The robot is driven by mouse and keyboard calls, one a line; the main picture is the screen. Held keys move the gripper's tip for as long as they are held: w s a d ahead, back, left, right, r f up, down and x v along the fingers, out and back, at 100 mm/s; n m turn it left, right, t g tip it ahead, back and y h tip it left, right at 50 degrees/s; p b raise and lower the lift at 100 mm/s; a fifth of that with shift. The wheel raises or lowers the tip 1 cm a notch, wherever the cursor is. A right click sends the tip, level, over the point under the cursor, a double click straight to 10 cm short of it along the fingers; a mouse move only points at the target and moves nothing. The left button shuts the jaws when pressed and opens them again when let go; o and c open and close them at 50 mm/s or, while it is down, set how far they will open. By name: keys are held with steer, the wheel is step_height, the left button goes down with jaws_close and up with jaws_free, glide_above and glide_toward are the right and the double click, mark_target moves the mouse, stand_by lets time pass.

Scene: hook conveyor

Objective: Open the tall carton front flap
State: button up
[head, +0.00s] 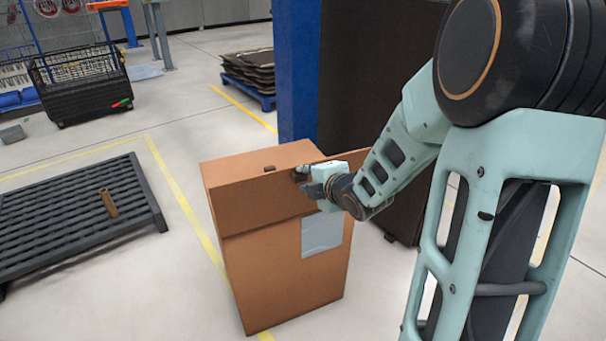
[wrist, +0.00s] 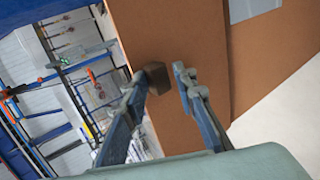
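The tall carton (head: 285,275) is a brown box standing upright on the floor, with a grey label (head: 321,235) on its front. Its front flap (head: 255,205) hangs down over the upper front face. A small dark brown tab (head: 268,168) sits at the flap's top edge; it also shows in the wrist view (wrist: 156,77). My gripper (head: 300,174) is at the carton's top edge, to the right of the tab. In the wrist view my gripper (wrist: 160,76) is open, with the tab appearing between or just beyond the fingertips. Contact cannot be told.
A dark slatted platform (head: 70,225) with a small brown piece on it lies at left. A blue column (head: 297,75) and a dark panel (head: 375,75) stand behind the carton. A black wire crate (head: 82,85) is far left. Floor between is clear.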

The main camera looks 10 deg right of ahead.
steer(key=s+d+r, duration=0.1)
steer(key=s, duration=0.6)
steer(key=shift+s+d+r, duration=0.15)
steer(key=shift+s+r, duration=0.05)
steer(key=shift+r, duration=0.05)
stand_by(0.9)
